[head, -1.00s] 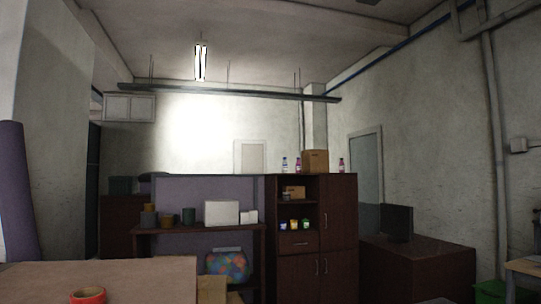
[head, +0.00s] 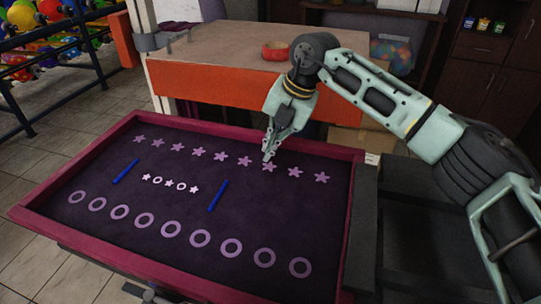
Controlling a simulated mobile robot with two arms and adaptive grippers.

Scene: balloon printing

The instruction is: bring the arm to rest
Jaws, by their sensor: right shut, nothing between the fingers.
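My right arm comes in from the right in the head view and bends down over a dark purple printing board (head: 110,235) with a magenta rim. My right gripper (head: 267,158) is shut and empty, pointing down over the board's far row of pink stars, near the rim. I cannot tell whether its tips touch the surface. My left gripper is not in view.
A brown-topped table with an orange front (head: 215,90) stands just behind the board, with a red tape roll (head: 275,52) on it. A rack of colourful balloons (head: 50,45) is at the far left. Dark cabinets (head: 480,70) stand at the back right. Tiled floor is clear at the left.

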